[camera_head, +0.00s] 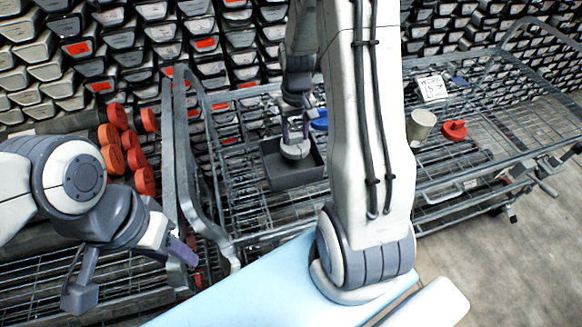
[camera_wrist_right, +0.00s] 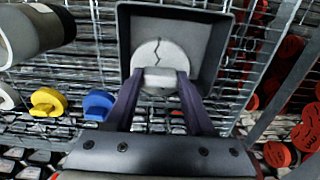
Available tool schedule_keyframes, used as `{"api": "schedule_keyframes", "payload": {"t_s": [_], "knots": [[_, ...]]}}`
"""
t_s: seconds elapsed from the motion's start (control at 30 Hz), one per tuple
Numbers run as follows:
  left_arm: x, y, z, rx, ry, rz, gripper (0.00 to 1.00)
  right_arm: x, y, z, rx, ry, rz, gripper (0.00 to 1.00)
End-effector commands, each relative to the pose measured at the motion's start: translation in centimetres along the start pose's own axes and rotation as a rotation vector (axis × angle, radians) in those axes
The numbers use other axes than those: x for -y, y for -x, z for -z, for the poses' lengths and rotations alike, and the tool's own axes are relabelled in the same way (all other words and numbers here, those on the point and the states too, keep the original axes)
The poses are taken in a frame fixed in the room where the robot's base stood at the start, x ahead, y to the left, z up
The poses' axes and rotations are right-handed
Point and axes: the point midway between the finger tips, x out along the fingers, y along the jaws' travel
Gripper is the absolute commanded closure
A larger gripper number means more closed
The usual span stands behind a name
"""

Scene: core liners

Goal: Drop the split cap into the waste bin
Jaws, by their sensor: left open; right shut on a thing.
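The split cap (camera_wrist_right: 150,52) is a pale grey disc with a dark jagged crack and a raised grip; it also shows in the head view (camera_head: 295,151). My right gripper (camera_wrist_right: 159,80) is shut on its grip, with one finger on each side. The cap is over the opening of the waste bin (camera_wrist_right: 217,50), a dark grey square box standing on the wire cart in the head view (camera_head: 292,184). I cannot tell how far the cap is above the bin floor. My left gripper (camera_head: 130,275) is open and empty at the lower left, well away from the bin.
A blue cap (camera_head: 320,120) lies close to the bin's right. Further right are a beige cylinder (camera_head: 420,126), a red cap (camera_head: 454,130) and a white sign (camera_head: 432,88). Orange-capped tubes (camera_head: 113,155) lie at left, beside metal cart rails (camera_head: 172,150). The cart's far right is bare.

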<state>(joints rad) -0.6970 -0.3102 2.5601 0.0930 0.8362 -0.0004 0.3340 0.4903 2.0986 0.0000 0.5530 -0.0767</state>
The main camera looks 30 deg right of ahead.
Motion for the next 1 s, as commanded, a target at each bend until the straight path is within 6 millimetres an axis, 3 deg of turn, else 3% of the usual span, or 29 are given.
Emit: {"api": "schedule_keyframes", "payload": {"t_s": [0.1,0.43,0.47,0.53,0.87,1.0], "knots": [[0.1,-1.5,-0.1,0.000,0.000,0.000,0.50,0.0,-1.6,0.0,0.001,0.000,0.000,0.99],[0.1,-1.5,-0.1,0.000,0.000,0.000,0.50,0.2,-1.7,0.0,0.000,0.003,0.000,0.99],[0.1,-1.5,-0.1,0.000,0.000,0.000,0.50,0.2,-1.7,0.0,0.000,0.003,0.000,0.39],[0.1,-1.5,-0.1,0.000,0.000,0.000,0.50,0.2,-1.7,0.0,0.000,0.003,0.000,0.12],[0.1,-1.5,-0.1,0.000,0.000,0.000,0.50,0.3,-1.6,0.1,-0.001,0.004,0.000,0.12],[0.1,-1.6,-0.1,0.000,0.000,0.000,0.50,0.3,-0.3,0.2,-0.004,0.004,0.000,0.12]]}}
